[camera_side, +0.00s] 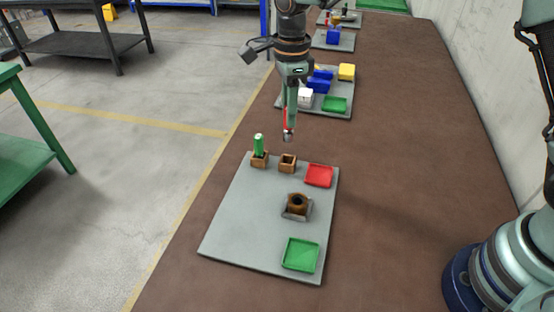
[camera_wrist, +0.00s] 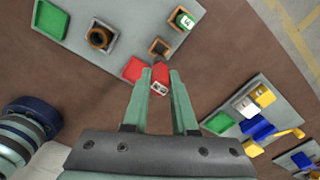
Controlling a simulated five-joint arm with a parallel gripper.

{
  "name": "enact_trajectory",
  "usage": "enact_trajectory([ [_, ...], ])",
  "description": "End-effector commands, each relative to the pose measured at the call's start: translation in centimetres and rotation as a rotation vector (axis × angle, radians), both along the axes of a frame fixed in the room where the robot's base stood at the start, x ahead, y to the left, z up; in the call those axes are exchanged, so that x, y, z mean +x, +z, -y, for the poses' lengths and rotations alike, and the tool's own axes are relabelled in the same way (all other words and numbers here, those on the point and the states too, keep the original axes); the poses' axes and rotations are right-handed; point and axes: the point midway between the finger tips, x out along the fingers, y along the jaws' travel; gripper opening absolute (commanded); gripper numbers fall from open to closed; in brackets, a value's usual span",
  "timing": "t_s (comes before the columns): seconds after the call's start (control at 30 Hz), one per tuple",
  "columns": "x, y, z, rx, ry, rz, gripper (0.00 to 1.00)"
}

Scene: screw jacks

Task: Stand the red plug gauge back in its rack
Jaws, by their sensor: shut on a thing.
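The red plug gauge (camera_side: 286,116) is held in my gripper (camera_side: 290,118), roughly upright with its grey end down, in the side view. It hangs above and a little behind the empty brown square rack (camera_side: 288,164), clear of it. In the wrist view the gauge (camera_wrist: 160,73) sits between the two fingers of my gripper (camera_wrist: 160,72), and the empty rack (camera_wrist: 159,47) lies beyond them. A green plug gauge (camera_side: 259,143) stands in the matching rack (camera_side: 259,161) to the left.
A red tray (camera_side: 319,175) lies right of the empty rack. A brown screw jack (camera_side: 297,204) and a green tray (camera_side: 300,254) are nearer on the same grey board (camera_side: 250,230). Behind my gripper, another board holds blue blocks (camera_side: 318,84), a yellow block (camera_side: 346,71) and a green tray (camera_side: 335,104).

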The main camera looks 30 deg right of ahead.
Motion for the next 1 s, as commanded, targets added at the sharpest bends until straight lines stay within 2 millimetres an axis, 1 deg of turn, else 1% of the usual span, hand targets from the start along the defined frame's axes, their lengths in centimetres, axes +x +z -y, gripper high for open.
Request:
enact_trajectory([
  [0.13,0.0,0.0,0.0,0.000,0.000,0.000,0.00],
  [0.27,0.0,-0.6,0.0,0.000,-0.001,0.000,0.00],
  [0.6,-0.1,-3.9,0.0,0.000,-0.001,-0.002,0.00],
  [0.7,0.0,-4.5,0.0,0.000,-0.001,0.000,0.00],
  [0.83,0.0,-4.9,0.0,0.000,-0.001,0.000,0.00],
  [1.0,0.0,-5.0,0.0,0.001,-0.001,0.001,0.00],
])
